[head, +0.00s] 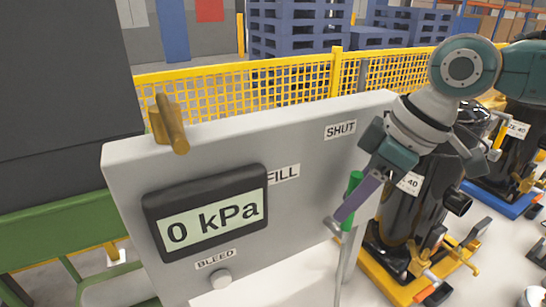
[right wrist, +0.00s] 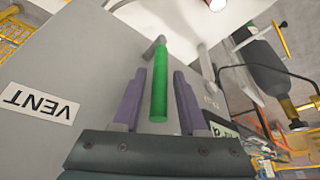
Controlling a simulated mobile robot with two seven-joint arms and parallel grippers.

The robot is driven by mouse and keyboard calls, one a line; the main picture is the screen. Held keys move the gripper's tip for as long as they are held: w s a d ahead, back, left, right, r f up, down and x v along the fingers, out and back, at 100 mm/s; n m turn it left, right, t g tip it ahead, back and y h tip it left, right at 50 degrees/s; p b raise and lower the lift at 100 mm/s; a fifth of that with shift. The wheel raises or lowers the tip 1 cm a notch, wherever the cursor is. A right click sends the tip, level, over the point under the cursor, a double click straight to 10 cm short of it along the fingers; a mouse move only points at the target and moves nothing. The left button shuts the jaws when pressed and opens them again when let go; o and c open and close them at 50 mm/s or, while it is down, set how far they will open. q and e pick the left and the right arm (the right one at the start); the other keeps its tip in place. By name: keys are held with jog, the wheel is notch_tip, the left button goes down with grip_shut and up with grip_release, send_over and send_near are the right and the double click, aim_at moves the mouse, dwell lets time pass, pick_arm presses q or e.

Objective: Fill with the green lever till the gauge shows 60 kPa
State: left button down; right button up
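The gauge (head: 208,219) on the grey panel reads 0 kPa in the head view. The green lever (head: 354,185) is at the panel's right side, partly hidden by my right gripper (head: 345,211). In the right wrist view the green lever (right wrist: 159,88) lies between the two purple fingers of my right gripper (right wrist: 159,74). The fingers are open, with a gap on each side of the lever. The FILL label (head: 283,173) and the SHUT label (head: 340,130) are on the panel. My left gripper is not in view.
A BLEED knob (head: 221,279) sits below the gauge. A brass fitting (head: 168,124) stands on the panel's top edge. A VENT label (right wrist: 40,103) shows in the right wrist view. A yellow mesh fence (head: 235,86) runs behind.

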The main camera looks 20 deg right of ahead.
grip_shut()
dwell(1.1)
